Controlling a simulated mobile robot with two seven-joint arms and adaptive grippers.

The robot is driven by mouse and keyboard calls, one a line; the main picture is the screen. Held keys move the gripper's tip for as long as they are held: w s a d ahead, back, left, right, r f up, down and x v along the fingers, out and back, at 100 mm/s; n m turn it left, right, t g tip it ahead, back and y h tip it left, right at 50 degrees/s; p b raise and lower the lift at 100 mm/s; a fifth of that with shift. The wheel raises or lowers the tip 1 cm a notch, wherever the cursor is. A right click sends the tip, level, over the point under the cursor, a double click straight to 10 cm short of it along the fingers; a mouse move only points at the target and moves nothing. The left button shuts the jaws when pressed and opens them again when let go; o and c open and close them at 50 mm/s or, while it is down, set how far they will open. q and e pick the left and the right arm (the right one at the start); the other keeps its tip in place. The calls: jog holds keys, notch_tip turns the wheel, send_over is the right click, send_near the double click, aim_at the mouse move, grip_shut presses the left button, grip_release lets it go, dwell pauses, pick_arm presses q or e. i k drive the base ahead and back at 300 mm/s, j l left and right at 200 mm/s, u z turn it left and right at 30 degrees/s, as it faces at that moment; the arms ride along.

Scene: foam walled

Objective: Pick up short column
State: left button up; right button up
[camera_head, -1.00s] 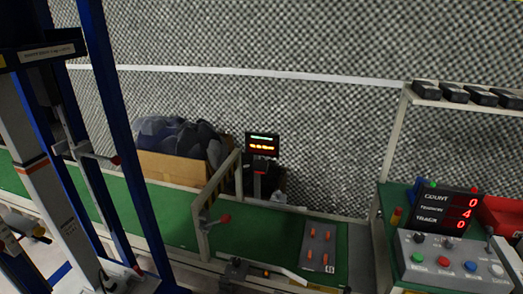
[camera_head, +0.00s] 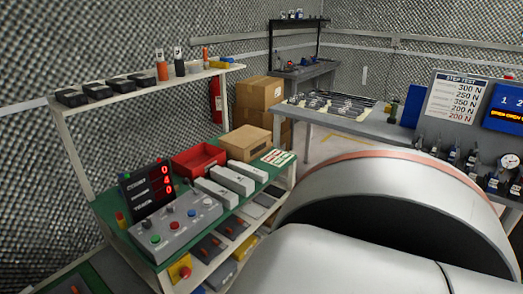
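I cannot make out a short column for certain in the head view. Small upright orange (camera_head: 162,70) and dark (camera_head: 179,67) cylinders stand on the upper shelf of the left workbench, but I cannot tell whether either is a column. Neither of my grippers is in view. A large white and grey rounded part of my own arm fills the lower right and hides what lies behind it.
The left bench has a control box (camera_head: 176,228), a red-digit display (camera_head: 147,190), a red bin (camera_head: 198,159), grey boxes (camera_head: 241,179) and a cardboard box (camera_head: 246,143). A long table (camera_head: 341,121) stands behind. A step test sign (camera_head: 456,98) is at right.

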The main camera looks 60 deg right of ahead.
aim_at(260, 175)
jog(key=z, duration=1.95)
jog(key=i+l+u, duration=0.3)
jog(key=i+l, duration=1)
jog(key=i, duration=0.05)
